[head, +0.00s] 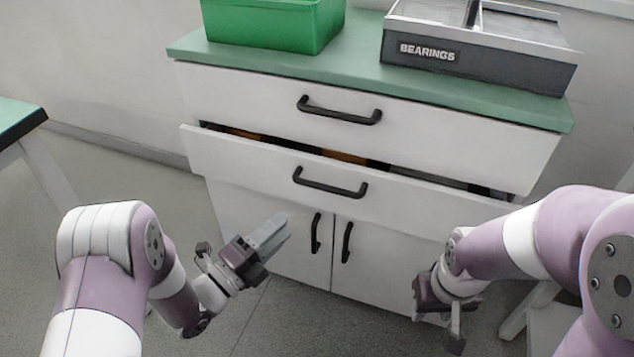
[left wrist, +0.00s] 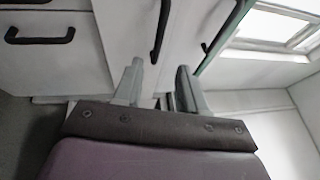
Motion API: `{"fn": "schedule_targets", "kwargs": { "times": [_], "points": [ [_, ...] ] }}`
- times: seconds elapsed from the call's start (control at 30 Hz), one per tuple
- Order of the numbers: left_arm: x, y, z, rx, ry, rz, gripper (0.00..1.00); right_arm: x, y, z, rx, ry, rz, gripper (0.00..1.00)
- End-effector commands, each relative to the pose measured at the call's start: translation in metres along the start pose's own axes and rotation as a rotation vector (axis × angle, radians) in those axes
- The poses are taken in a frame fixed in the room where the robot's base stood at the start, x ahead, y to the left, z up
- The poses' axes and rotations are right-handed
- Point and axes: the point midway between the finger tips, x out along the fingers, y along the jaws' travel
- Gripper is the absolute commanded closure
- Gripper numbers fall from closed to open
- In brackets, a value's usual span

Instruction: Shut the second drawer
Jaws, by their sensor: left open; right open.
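The second drawer (head: 300,178) of the white cabinet stands pulled out a little, below the closed top drawer (head: 375,112). Through the gap above its front I see dark and orange-brown contents. Its black bar handle (head: 329,183) is in the middle of the front. My left gripper (head: 270,235) is open and empty, in front of the cabinet below the drawer's left part. In the left wrist view its two fingers (left wrist: 160,88) are apart, with cabinet fronts and black handles beyond. My right gripper (head: 455,325) hangs pointing down in front of the right cabinet door, apart from the drawer.
A green bin (head: 275,25) and a grey tray marked BEARINGS (head: 480,60) stand on the green worktop (head: 350,62). Two doors with black handles (head: 316,232) are below the drawer. A table edge (head: 18,115) is at the left. The floor between is clear.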

Motion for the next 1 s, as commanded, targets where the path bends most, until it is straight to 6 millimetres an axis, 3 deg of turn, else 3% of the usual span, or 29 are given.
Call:
{"fn": "schedule_targets", "kwargs": {
  "times": [0.4, 0.6, 0.87, 0.9, 1.0],
  "points": [
    [0.097, 0.004, -0.001, 0.002, 0.001, -0.001, 0.59, 0.031, 0.0, 0.004, 0.0, 0.0, 0.0, 0.57],
    [0.116, 0.002, 0.0, 0.0, -0.002, 0.002, 0.59, 0.035, 0.0, 0.004, 0.0, 0.0, 0.0, 0.57],
    [0.118, 0.001, 0.001, 0.001, -0.003, 0.002, 0.59, 0.034, 0.0, 0.004, 0.0, 0.0, 0.0, 0.57],
    [0.118, 0.001, 0.001, 0.001, -0.003, 0.002, 0.66, 0.034, 0.0, 0.004, 0.0, 0.0, 0.0, 0.57],
    [0.118, 0.001, 0.001, 0.001, -0.003, 0.003, 0.98, 0.034, 0.0, 0.004, 0.0, 0.0, 0.0, 0.57]
  ]
}}
